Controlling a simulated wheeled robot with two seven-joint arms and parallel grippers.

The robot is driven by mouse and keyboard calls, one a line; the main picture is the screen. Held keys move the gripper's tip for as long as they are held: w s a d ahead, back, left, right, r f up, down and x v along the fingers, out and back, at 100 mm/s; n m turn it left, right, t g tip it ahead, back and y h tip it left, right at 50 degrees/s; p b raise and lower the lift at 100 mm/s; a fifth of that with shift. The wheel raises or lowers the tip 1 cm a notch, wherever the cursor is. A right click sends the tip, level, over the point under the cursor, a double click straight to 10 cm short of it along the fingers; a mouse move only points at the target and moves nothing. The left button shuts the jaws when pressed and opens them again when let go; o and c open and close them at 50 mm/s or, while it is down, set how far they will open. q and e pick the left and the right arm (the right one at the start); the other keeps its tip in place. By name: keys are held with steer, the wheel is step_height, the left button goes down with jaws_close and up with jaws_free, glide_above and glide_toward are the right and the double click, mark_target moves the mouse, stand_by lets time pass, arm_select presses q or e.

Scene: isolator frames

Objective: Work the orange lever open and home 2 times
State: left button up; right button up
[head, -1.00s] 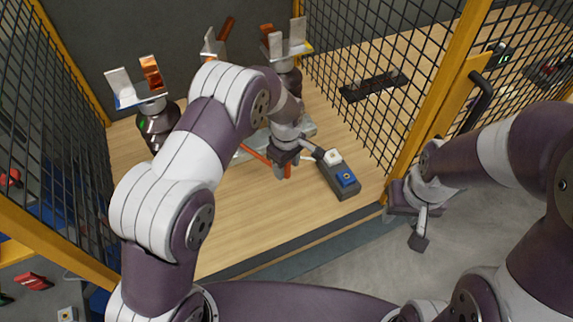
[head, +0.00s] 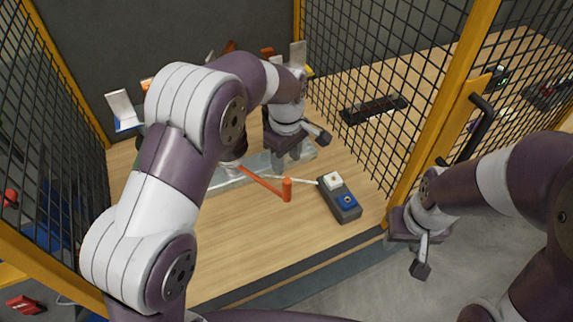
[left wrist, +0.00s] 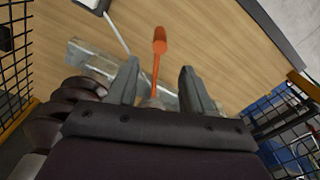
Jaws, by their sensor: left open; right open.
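The orange lever (head: 264,183) runs from its metal mount on the wooden table toward the front right and ends in an upright orange knob. My left gripper (head: 287,160) is above the metal base plate (head: 228,177), behind the knob and apart from it. In the left wrist view the lever (left wrist: 158,48) shows between and beyond the open fingers of my left gripper (left wrist: 158,85); they are empty. My left arm hides part of the mount. My right gripper (head: 422,255) hangs open and empty outside the frame at the right.
A grey box with a white and a blue button (head: 340,198) sits right of the lever. Mesh walls with yellow posts (head: 445,110) flank the table. A dark strip (head: 374,109) lies beyond the right mesh. The table front is clear.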

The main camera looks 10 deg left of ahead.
mark_target(287, 189)
arm_select(q)
steer(key=r+m+p, duration=0.1)
steer(key=p, duration=0.3)
steer(key=r+m+p, duration=0.1)
steer(key=m+p, duration=0.1)
steer(key=p, duration=0.2)
steer(key=shift+d+m+p, duration=0.1)
steer(key=shift+m+p, duration=0.2)
steer(key=shift+p, duration=0.05)
steer(key=shift+m, duration=0.5)
step_height(287, 189, down, 14)
steer(key=p, duration=0.2)
steer(key=shift+f+p, duration=0.2)
steer(key=shift+p, duration=0.15)
steer(key=shift+s, duration=0.1)
jaws_close()
